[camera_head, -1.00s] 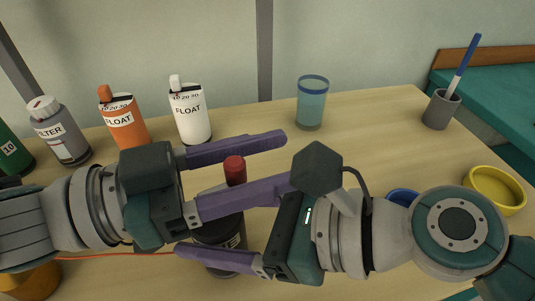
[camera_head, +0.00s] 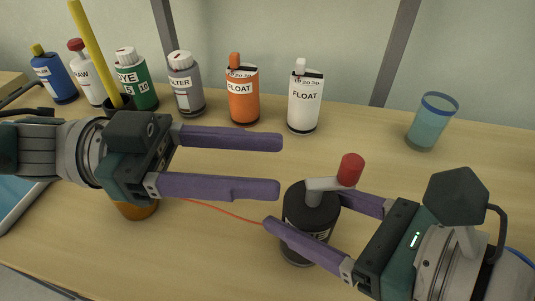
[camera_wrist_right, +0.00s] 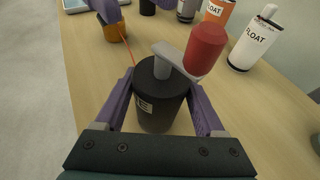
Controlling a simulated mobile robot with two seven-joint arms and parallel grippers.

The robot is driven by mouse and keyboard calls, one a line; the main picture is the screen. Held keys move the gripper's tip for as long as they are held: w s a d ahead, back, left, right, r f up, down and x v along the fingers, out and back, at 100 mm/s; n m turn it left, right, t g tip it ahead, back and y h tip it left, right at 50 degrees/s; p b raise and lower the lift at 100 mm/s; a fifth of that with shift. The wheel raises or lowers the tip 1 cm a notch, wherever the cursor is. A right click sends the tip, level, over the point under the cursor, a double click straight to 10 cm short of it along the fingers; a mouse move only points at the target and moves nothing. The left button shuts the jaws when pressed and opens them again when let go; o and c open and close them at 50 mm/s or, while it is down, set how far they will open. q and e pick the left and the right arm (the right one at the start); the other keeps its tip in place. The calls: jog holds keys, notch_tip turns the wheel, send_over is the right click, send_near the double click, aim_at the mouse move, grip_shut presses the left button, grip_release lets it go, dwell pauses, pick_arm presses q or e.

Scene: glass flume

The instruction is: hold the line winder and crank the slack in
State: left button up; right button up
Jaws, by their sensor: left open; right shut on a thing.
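The line winder (camera_head: 306,215) is a black cylinder with a grey crank arm and a red knob (camera_head: 350,169) on top. It stands upright on the table, and an orange-red line (camera_head: 225,211) runs left from it. My right gripper (camera_head: 325,227) is shut on the winder's body; its fingers sit on both sides of the winder (camera_wrist_right: 158,100) in the right wrist view. My left gripper (camera_head: 279,163) is open and empty, above and to the left of the winder, with its fingers pointing right. The line's far end is by an amber object (camera_head: 136,210), partly hidden under my left gripper.
An orange float bottle (camera_head: 242,95), a white float bottle (camera_head: 305,102), a grey filter bottle (camera_head: 186,88) and a green dye bottle (camera_head: 136,82) stand at the back. A blue-rimmed glass (camera_head: 430,122) stands at the back right. The front table is clear.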

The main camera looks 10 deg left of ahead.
jog(key=o, duration=1.5)
